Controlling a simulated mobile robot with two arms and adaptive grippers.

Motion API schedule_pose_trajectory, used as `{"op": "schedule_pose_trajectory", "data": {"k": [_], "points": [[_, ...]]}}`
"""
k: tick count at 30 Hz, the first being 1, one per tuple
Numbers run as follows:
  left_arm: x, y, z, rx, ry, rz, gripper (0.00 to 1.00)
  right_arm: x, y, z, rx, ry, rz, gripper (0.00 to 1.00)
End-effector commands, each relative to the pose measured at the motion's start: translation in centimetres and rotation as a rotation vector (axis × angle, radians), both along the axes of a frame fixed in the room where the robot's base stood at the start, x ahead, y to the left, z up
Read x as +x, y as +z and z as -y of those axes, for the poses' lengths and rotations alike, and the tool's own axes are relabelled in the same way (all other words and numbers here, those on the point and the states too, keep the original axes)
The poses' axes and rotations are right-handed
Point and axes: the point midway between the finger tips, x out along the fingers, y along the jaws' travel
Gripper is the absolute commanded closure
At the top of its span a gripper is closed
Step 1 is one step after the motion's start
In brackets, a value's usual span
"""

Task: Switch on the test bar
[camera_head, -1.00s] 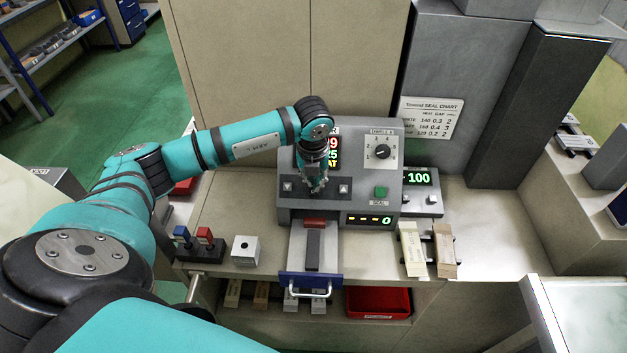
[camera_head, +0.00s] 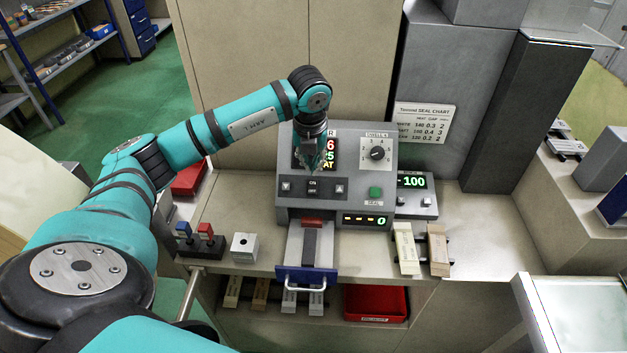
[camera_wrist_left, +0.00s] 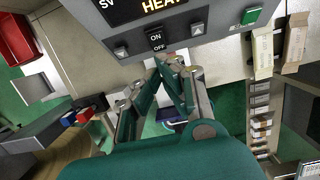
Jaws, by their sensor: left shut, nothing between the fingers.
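The grey control unit (camera_head: 290,165) stands on the bench against the tan panel. Its ON/OFF switch (camera_head: 313,186) sits between two arrow buttons; it also shows in the left wrist view (camera_wrist_left: 156,41). Which way the switch is pressed, I cannot tell. The display (camera_wrist_left: 135,8) is lit and shows "HEA", partly cut off. A dark bar (camera_head: 311,245) lies on the slide in front of the unit; no label shows on it. My left gripper (camera_head: 325,168) is shut and empty, in front of the display. In the left wrist view its fingertips (camera_wrist_left: 167,66) appear just below the switch, apparently apart from it.
A green SEAL button (camera_head: 376,193) and a dial (camera_head: 376,153) are at the unit's right. A small box (camera_head: 417,207) reads 100. Blue and red levers (camera_head: 205,233) and a metal block (camera_head: 245,247) stand at left. Pale blocks (camera_head: 406,250) lie at right. A blue-fronted drawer (camera_head: 307,275) sticks out.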

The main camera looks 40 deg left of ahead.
Motion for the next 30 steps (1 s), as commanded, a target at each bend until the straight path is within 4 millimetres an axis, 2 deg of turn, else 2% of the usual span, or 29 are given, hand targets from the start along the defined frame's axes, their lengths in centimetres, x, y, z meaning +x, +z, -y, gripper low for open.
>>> {"op": "schedule_pose_trajectory", "data": {"k": [3,9,12,21,30], "points": [[0.4,1.8,-0.2,0.0,0.002,0.005,1.0,0.4,-1.3,-0.5,0.006,-0.002,0.005,0.6],[0.9,4.9,-0.5,-0.001,0.001,0.003,1.0,2.1,-2.2,-3.3,0.041,-0.008,0.033,0.6],[1.0,5.8,-0.5,-0.001,0.0,0.002,1.0,2.3,-2.3,-3.5,0.043,-0.006,0.036,0.6],[1.0,6.2,-0.6,-0.001,0.0,-0.001,1.0,0.7,-2.4,-1.3,0.016,-0.003,0.01,0.6],[1.0,6.2,-0.6,-0.001,0.0,-0.001,1.0,0.7,-2.4,-1.3,0.016,-0.004,0.011,0.6]]}}
